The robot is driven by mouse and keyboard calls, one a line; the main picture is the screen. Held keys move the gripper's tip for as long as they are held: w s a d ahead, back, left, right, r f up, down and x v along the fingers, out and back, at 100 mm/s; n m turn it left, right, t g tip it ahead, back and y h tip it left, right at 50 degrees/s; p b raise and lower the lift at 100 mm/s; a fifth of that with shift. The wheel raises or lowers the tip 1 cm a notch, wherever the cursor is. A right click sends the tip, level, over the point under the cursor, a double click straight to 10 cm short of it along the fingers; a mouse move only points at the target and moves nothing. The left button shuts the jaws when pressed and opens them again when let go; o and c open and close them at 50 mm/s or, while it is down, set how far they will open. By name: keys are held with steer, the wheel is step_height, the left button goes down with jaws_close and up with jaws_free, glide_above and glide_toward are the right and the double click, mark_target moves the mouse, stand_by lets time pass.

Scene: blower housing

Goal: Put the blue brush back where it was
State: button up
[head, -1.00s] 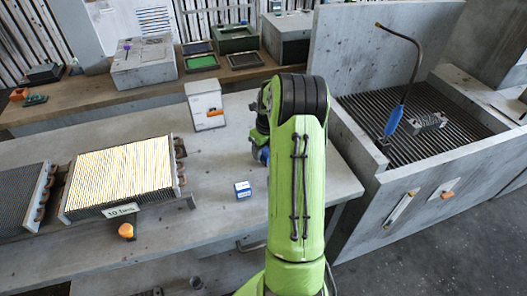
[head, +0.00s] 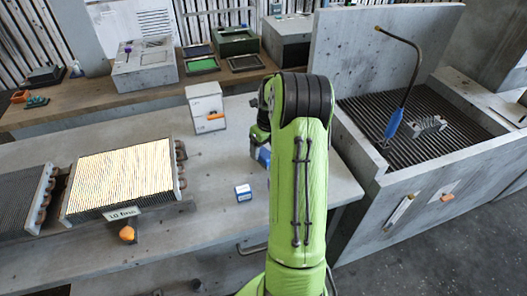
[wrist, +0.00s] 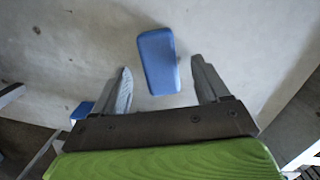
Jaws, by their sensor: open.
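A blue block-shaped thing that looks like the blue brush (wrist: 158,62) lies on the grey worktop in the wrist view. In the head view a bit of it (head: 262,154) shows beside my arm, which hides the rest. My gripper (wrist: 161,68) is open, with one finger on each side of the blue brush and a gap on both sides. I cannot tell how far above the worktop the fingertips are. In the head view my gripper is mostly hidden behind my green arm.
A finned block (head: 120,180) lies at left. At right is a walled bay (head: 350,150) with a slatted floor and a blue-handled gooseneck (head: 394,122).

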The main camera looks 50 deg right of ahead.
mark_target(267, 155)
step_height(267, 155, up, 9)
steer(key=s+p, duration=0.1)
steer(key=s+a+r+n+h, duration=0.1)
steer(key=a+r+n, duration=0.4)
steer(key=a+n, duration=0.35)
steer(key=s+a+r+n, duration=0.1)
steer(key=a+r+n, duration=0.4)
steer(key=a+n, duration=0.3)
steer(key=s+a+n+t+y, duration=0.1)
steer(key=s+a+n+t, duration=0.2)
steer(key=s+a+n, duration=1.2)
steer(key=n, duration=0.5)
steer(key=shift+s+n+t, duration=0.35)
steer(key=shift+s+t, duration=0.05)
